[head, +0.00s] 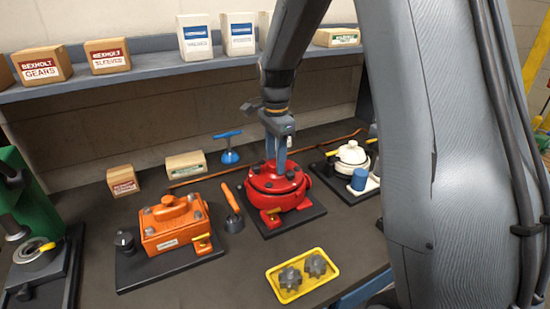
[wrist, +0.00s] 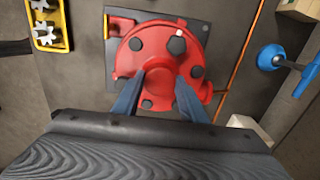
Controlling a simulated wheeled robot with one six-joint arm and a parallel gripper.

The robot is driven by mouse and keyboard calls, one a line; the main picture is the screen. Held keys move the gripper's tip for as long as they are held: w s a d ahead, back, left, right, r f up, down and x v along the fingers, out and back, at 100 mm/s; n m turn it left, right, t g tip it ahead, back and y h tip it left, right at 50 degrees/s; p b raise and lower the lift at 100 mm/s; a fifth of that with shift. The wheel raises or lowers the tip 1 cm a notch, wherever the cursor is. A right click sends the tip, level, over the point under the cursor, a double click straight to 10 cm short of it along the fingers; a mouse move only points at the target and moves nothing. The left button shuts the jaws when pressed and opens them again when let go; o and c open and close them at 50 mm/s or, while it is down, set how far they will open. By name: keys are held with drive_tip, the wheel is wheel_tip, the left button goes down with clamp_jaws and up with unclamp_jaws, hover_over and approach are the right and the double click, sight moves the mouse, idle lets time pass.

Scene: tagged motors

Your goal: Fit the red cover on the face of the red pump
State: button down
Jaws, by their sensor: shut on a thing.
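The red pump (head: 292,202) sits on a dark base plate in the middle of the bench. It also shows in the wrist view (wrist: 122,26). The round red cover (head: 262,182), with several dark bolt heads, lies over the pump's face; in the wrist view the cover (wrist: 148,62) looks roughly centred over the body. I cannot tell whether it is fully seated. My gripper (head: 278,168) points down from above, and its blue fingers (wrist: 160,88) are shut on the raised middle of the cover. The seam between cover and pump is mostly hidden.
An orange pump (head: 174,228) stands left, a cream pump (head: 352,154) right. A yellow tray (head: 270,275) with two grey gears lies in front.

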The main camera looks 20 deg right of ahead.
drive_tip(key=shift+f, duration=0.55)
drive_tip(key=c, duration=1)
unclamp_jaws()
drive_tip(key=shift+s+f, duration=0.1)
drive_tip(key=shift+r+p, duration=2.15)
drive_tip(key=shift+r, duration=0.95)
